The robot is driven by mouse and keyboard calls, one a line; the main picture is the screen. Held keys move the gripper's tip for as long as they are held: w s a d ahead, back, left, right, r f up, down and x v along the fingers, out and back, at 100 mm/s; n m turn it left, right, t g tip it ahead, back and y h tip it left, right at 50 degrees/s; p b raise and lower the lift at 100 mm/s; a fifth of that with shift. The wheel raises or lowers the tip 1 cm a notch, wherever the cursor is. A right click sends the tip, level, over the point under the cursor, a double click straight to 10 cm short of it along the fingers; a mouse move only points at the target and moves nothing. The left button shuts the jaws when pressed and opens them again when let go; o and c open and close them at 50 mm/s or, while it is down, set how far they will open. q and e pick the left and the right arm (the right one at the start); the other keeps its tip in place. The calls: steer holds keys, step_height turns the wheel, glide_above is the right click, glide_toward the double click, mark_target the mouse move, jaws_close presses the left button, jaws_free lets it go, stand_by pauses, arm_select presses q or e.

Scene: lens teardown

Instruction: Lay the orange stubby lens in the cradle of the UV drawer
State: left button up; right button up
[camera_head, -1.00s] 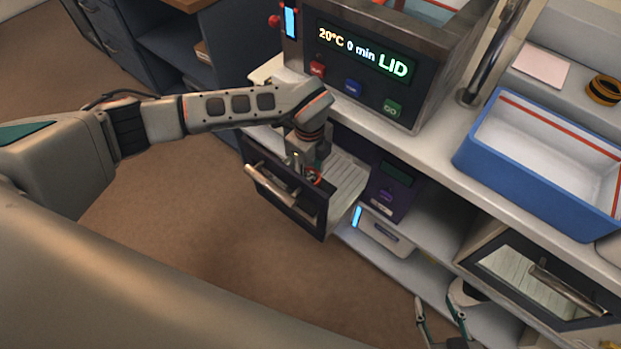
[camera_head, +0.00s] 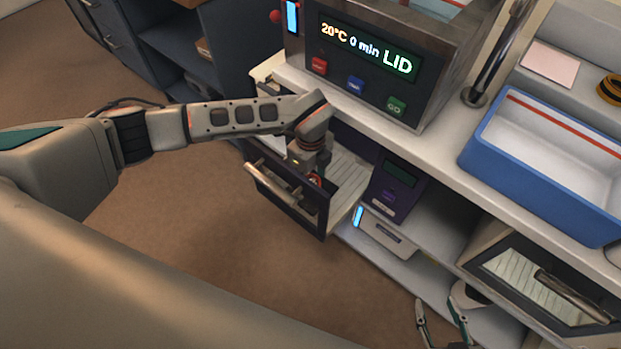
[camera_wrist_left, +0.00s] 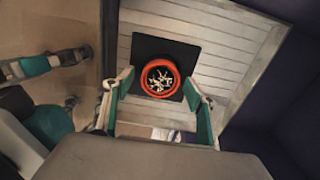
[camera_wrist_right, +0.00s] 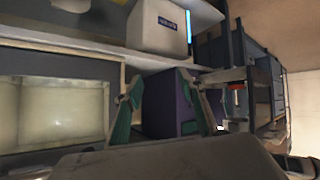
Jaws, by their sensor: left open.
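The orange-rimmed stubby lens (camera_wrist_left: 160,78) stands on a dark square pad (camera_wrist_left: 143,48), which looks like the cradle, in the left wrist view. The pad lies on the slatted floor of the open drawer (camera_wrist_left: 225,45). In the head view the lens (camera_head: 316,180) is partly hidden by my left gripper (camera_head: 308,172). In the left wrist view my left gripper (camera_wrist_left: 163,90) is open, its fingertips apart on either side of the lens's near part, with gaps visible. My right gripper (camera_head: 442,308) is open and empty at the lower right, and also shows in the right wrist view (camera_wrist_right: 163,85).
The drawer has a bar handle (camera_head: 272,184) at its front. A purple device (camera_head: 394,186) stands right of it. Above are a machine reading "LID" (camera_head: 365,60) and a blue bin (camera_head: 540,175). A glass-fronted door (camera_head: 540,285) is at lower right. The floor left of the drawer is clear.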

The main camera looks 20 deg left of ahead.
arm_select(q)
steer(key=shift+r, duration=0.25)
steer(key=r+p, duration=0.1)
steer(key=r, duration=0.3)
steer(key=shift+w+r+p, duration=0.2)
steer(key=shift+r+p, duration=0.15)
steer(key=shift+r, duration=0.05)
step_height(320, 180, up, 7)
steer(key=p, duration=0.2)
steer(key=shift+s, duration=0.2)
arm_select(e)
steer(key=shift+s+d, duration=0.5)
steer(key=shift+s, duration=0.1)
steer(key=shift+w, duration=0.15)
